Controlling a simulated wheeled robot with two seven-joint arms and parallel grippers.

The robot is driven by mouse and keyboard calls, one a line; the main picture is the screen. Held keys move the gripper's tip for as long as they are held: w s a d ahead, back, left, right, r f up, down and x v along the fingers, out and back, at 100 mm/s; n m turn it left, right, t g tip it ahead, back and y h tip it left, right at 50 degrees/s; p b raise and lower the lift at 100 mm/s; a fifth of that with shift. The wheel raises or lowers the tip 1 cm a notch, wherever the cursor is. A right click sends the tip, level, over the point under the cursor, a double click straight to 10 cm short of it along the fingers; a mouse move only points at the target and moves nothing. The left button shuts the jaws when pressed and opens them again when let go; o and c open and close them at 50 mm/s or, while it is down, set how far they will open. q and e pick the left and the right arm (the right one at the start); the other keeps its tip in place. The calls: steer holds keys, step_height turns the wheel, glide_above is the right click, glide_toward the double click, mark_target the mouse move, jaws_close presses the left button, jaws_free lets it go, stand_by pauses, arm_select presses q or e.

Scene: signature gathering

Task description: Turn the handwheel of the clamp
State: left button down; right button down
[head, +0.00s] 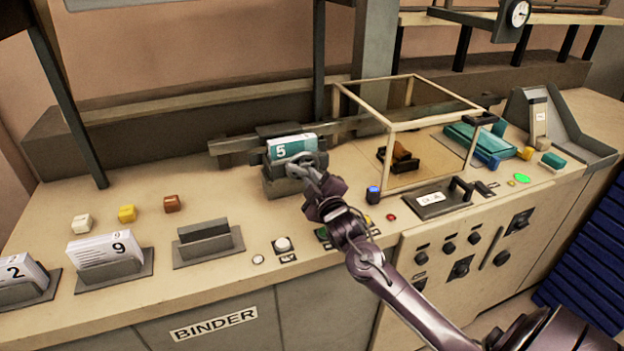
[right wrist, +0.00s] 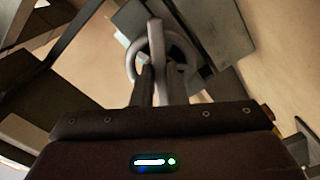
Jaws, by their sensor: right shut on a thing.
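The clamp (head: 284,187) stands on the counter and holds a stack of sheets with a teal band marked 5 (head: 292,147). Its grey handwheel (head: 297,160) faces the front, partly hidden by my gripper. My right gripper (head: 308,171) is at the handwheel and shut on it. In the right wrist view the round rim of the handwheel (right wrist: 133,64) shows beyond the fingers (right wrist: 155,85), which close on it. My left gripper is in neither view.
A glass-sided case (head: 440,119) stands right of the clamp. Paper stacks marked 2 (head: 22,271) and 9 (head: 106,252) stand in holders at the left. An empty holder (head: 207,241) and several buttons lie near the front edge.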

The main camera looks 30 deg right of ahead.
steer(key=shift+a+r+n+b, duration=0.15)
steer(key=shift+n+b, duration=0.3)
steer(key=shift+n, duration=3.25)
steer(key=shift+d+r+n+b, duration=0.1)
steer(key=shift+n+b, duration=0.35)
steer(key=shift+n, duration=3.25)
steer(key=c, duration=1.4)
jaws_free()
steer(key=shift+c, duration=0.2)
steer(key=shift+r, duration=0.1)
steer(key=b+v, duration=0.2)
steer(key=v, duration=0.5)
steer(key=shift+s, duration=0.4)
